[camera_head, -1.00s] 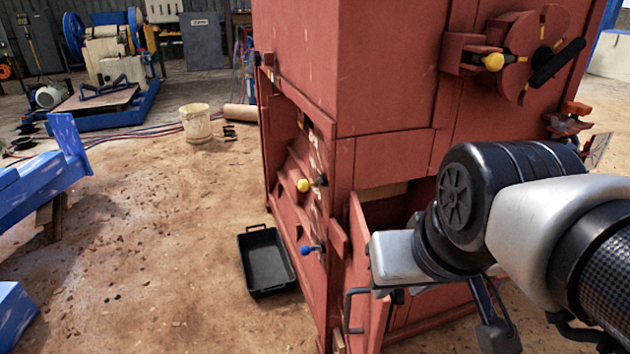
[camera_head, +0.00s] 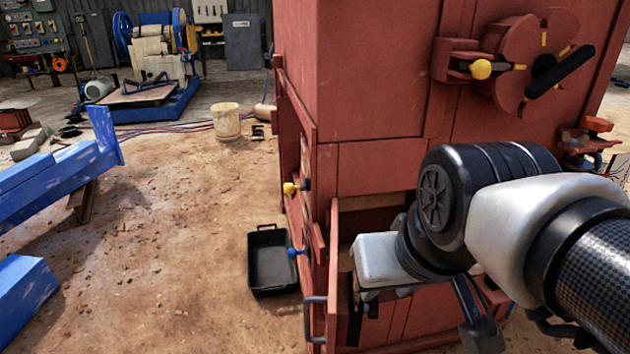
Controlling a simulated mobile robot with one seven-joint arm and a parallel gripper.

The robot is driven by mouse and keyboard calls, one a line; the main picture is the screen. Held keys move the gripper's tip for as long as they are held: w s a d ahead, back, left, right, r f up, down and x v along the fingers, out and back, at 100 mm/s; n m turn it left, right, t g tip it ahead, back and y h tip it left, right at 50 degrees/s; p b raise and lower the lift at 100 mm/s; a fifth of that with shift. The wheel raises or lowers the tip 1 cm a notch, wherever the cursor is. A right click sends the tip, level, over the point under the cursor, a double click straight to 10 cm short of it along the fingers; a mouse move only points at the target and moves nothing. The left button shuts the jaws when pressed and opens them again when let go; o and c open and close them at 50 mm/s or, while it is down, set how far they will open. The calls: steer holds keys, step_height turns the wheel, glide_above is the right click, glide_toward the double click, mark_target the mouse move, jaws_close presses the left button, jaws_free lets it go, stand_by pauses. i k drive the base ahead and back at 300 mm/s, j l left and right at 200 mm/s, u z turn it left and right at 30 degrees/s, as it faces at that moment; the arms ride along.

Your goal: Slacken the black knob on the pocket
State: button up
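The red jaw crusher (camera_head: 370,80) fills the middle and right. At its upper right a round red disc (camera_head: 505,70) carries a black bar-shaped handle (camera_head: 560,72) on a black hub. A yellow ball knob (camera_head: 481,69) sits on a bracket beside it. I cannot tell which part is the pocket or whether this black handle is the task's knob. My gripper (camera_head: 415,315) is low, in front of the opening behind a red door panel (camera_head: 333,270), well below the disc. Its fingers are partly hidden, and I see nothing held.
A yellow knob (camera_head: 290,188) and a blue knob (camera_head: 293,252) stick out on the crusher's left side. A black tray (camera_head: 272,262) lies on the floor. Blue beams (camera_head: 60,180) stand at left. A bucket (camera_head: 226,121) stands behind. The dirt floor between is mostly clear.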

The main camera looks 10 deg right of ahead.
mark_target(372, 306)
steer(key=l+u, duration=0.3)
steer(key=l, duration=0.35)
steer(key=k+l+u, duration=0.15)
steer(key=l+u, duration=0.2)
steer(key=l, duration=0.25)
steer(key=l+z, duration=0.15)
steer(key=z, duration=0.8)
steer(key=k+l, duration=0.05)
